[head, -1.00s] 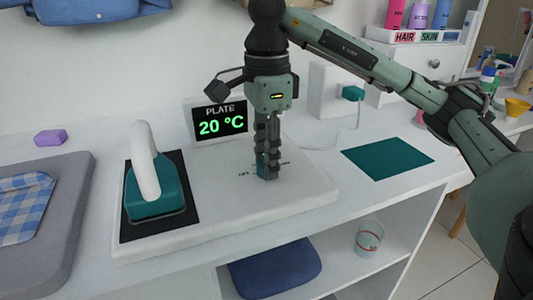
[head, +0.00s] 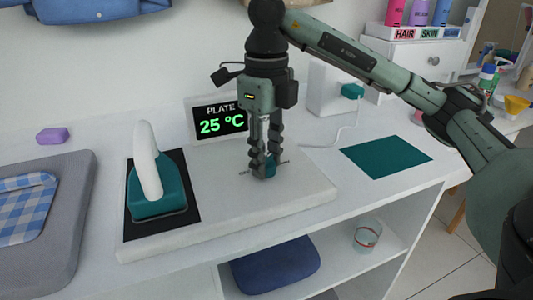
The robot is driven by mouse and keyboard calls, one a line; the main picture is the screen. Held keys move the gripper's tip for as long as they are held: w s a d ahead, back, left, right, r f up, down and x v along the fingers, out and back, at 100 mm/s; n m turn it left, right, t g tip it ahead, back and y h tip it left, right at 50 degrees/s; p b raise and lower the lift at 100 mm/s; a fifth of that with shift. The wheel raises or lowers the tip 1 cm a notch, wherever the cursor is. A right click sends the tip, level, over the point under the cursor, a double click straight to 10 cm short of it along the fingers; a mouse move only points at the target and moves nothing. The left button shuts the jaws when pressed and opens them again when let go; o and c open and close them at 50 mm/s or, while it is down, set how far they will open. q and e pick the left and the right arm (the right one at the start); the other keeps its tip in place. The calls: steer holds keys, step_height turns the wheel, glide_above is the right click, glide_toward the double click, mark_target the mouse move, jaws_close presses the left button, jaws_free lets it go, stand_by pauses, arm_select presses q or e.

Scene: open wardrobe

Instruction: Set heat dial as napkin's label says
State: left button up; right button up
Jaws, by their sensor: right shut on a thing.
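My right gripper (head: 265,170) points down at the white base and is shut on the small teal heat dial (head: 264,165). The fingers hide most of the dial and its markings. The plate display (head: 220,119) behind it reads "PLATE 25 °C" in green. A teal iron (head: 160,192) with a white handle stands on a black plate (head: 188,165) at the left of the white base (head: 225,220). A blue and white checked napkin (head: 22,207) lies on the grey padded board at the left. No label on it can be read. My left gripper is not in view.
A purple block (head: 53,136) lies behind the grey board (head: 65,235). A teal mat (head: 386,156) lies right of the base. A white box (head: 337,90) with a cable stands behind. A glass (head: 367,235) and a blue cushion (head: 275,266) are on the shelf below.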

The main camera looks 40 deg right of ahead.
mark_target(267, 158)
steer(key=shift+m, duration=1.5)
steer(key=o, duration=1.2)
steer(key=shift+c, duration=0.2)
steer(key=shift+r, duration=0.15)
step_height(267, 158, up, 12)
steer(key=shift+s+f, duration=0.1)
steer(key=shift+f, duration=0.1)
